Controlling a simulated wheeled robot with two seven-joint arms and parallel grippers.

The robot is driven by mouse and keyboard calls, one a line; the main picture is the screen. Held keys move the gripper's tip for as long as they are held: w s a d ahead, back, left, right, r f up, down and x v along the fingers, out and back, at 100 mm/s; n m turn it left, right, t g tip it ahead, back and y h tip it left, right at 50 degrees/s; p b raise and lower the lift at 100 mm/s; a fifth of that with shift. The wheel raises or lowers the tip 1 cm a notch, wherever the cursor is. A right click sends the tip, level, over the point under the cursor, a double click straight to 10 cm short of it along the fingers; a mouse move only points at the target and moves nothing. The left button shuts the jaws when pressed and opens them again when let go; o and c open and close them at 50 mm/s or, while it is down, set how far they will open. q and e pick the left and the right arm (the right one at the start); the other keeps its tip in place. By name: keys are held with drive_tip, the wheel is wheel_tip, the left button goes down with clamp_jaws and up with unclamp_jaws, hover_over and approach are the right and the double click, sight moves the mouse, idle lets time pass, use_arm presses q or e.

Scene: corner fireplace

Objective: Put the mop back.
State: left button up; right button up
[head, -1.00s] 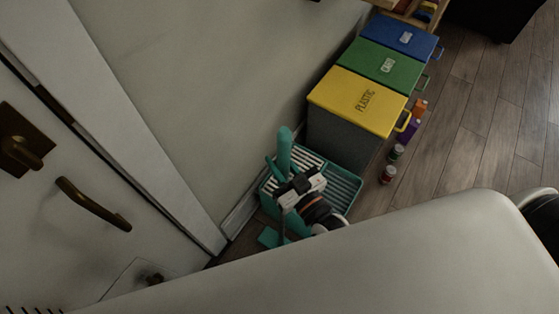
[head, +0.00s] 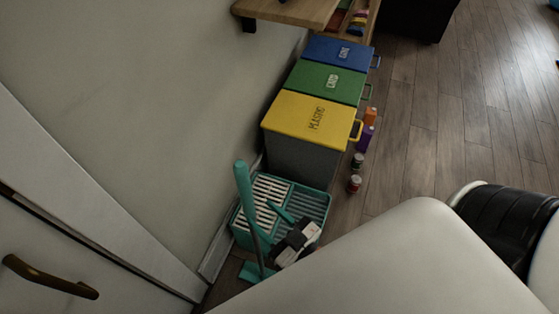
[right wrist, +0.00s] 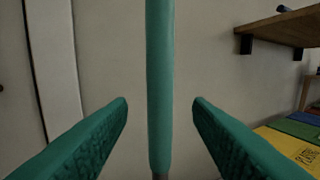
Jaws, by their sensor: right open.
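The mop has a teal pole (head: 243,185) that stands nearly upright at the left side of the teal bucket (head: 318,194). A flat teal piece (head: 254,272) lies on the floor near the pole's lower end, beside the bucket. My right gripper (head: 258,214) has teal fingers and is open over the bucket. In the right wrist view the pole (right wrist: 160,60) stands between its spread fingers, with a gap on each side. The pole's lower part is hidden in that view. My left gripper is not in view.
Bins with yellow (head: 310,118), green (head: 325,80) and blue (head: 338,50) lids stand behind the bucket along the wall. A wooden shelf (head: 290,10) juts out above. A door (head: 40,265) is at left; floor is free at right.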

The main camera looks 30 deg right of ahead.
drive_tip(key=s+d+f+g+h, duration=0.15)
drive_tip(key=s+f+g, duration=0.25)
drive_tip(key=f, duration=1)
drive_tip(key=s+d+f+g+h, duration=0.1)
drive_tip(key=s+d+f+g, duration=0.25)
drive_tip(key=f, duration=1.05)
drive_tip(key=s+d+f+g+h, duration=0.1)
drive_tip(key=s+f+g, duration=0.3)
drive_tip(key=s+f, duration=0.4)
drive_tip(key=s+d+f+g+h, duration=0.1)
drive_tip(key=s+d+f+g, duration=0.2)
drive_tip(key=s+f, duration=0.6)
drive_tip(key=shift+d+f+m+g+h, duration=0.35)
drive_tip(key=shift+f+g, duration=0.3)
drive_tip(key=shift+g, duration=0.5)
wheel_tip(320, 180, up, 3)
drive_tip(key=p, duration=0.2)
drive_tip(key=shift+p, duration=0.3)
